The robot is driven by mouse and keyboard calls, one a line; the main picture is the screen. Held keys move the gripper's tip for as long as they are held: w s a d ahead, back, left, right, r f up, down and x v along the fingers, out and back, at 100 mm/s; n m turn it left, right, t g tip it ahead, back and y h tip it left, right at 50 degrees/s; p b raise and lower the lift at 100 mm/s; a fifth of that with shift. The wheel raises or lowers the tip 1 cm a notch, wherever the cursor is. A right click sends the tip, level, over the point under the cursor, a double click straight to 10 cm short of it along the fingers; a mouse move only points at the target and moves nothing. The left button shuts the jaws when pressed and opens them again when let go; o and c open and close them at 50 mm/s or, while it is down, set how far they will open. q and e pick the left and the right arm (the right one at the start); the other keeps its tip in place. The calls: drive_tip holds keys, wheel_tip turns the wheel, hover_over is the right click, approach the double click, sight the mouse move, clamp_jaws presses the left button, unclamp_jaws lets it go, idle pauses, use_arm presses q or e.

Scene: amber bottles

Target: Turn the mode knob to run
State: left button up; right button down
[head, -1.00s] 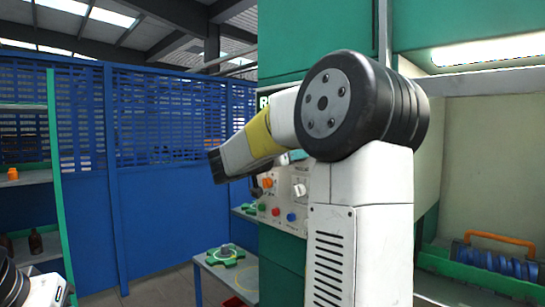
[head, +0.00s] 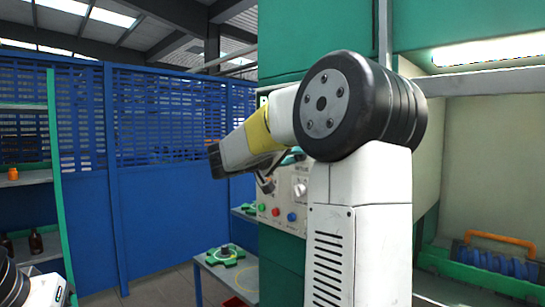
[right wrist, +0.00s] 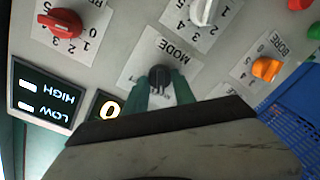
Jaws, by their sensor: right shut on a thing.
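The mode knob (right wrist: 159,74) is a small dark knob on a white plate marked MODE, which appears upside down in the right wrist view. My right gripper (right wrist: 162,88) has its green fingers on either side of this knob and is shut on it. The fingers and knob hide most of the position marks, so I cannot tell which one it points to. In the head view the right gripper (head: 266,183) is at the control panel (head: 283,196), partly hidden by my own arm. My left gripper is out of view; only part of that arm shows at lower left.
Close by are a red knob (right wrist: 66,22), a white knob (right wrist: 202,10) and an orange knob (right wrist: 266,69). A lit HIGH/LOW display (right wrist: 46,96) is at left. A low table (head: 222,275) with a green part stands beside the machine.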

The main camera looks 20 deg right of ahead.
drive_tip(key=shift+n, duration=1)
drive_tip(key=shift+w, duration=0.1)
drive_tip(key=c, duration=1)
unclamp_jaws()
drive_tip(key=shift+c, duration=0.2)
drive_tip(key=shift+a, duration=0.1)
drive_tip(key=v, duration=0.7)
drive_tip(key=shift+a, duration=0.35)
